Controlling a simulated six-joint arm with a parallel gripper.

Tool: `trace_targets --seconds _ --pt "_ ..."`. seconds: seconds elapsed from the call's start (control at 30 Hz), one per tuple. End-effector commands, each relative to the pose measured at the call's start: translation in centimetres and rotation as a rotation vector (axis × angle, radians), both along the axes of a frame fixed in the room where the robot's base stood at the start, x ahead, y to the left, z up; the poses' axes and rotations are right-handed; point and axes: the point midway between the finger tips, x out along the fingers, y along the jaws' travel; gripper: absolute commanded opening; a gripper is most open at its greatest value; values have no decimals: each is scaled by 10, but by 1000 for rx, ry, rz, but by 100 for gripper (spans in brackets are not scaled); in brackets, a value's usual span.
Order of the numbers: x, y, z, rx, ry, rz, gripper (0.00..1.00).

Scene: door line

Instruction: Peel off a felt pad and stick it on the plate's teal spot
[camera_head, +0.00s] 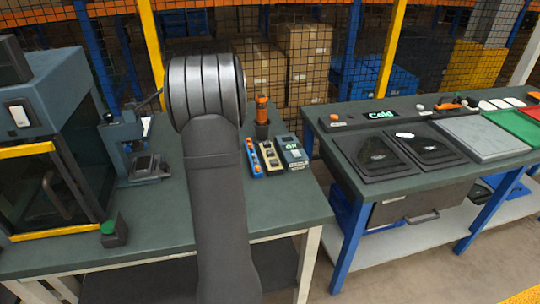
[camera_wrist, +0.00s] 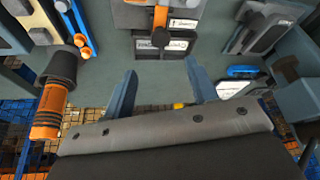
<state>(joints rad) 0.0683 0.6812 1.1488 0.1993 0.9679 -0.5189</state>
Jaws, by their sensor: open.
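My gripper (camera_wrist: 160,82) shows in the wrist view with its two blue-grey fingers apart and nothing between them. It hangs over the dark green bench top (camera_wrist: 150,75). In the head view my own arm hides the gripper. I cannot make out a felt pad or a plate with a teal spot for certain in either view. Several small white flat pieces (camera_head: 497,104) lie at the back of the right bench, too small to identify. A flat grey panel (camera_head: 478,137) lies in front of them.
A device with white labels (camera_wrist: 172,42) stands ahead of the fingers. An orange-and-black cylinder (camera_wrist: 50,105) is at their left. In the head view, a yellow-edged machine (camera_head: 55,150) stands at left, small control boxes (camera_head: 290,152) right of my arm, and black lidded wells (camera_head: 375,152) on the right bench.

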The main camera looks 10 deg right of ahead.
Motion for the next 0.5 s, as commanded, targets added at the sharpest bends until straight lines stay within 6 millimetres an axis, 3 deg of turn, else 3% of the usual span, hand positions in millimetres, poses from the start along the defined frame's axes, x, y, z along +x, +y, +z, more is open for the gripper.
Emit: trace_targets --seconds 0.17,0.5 --pt "-5 -11 1 14 59 -174 53" --pt "-24 -54 7 17 181 -820 53"
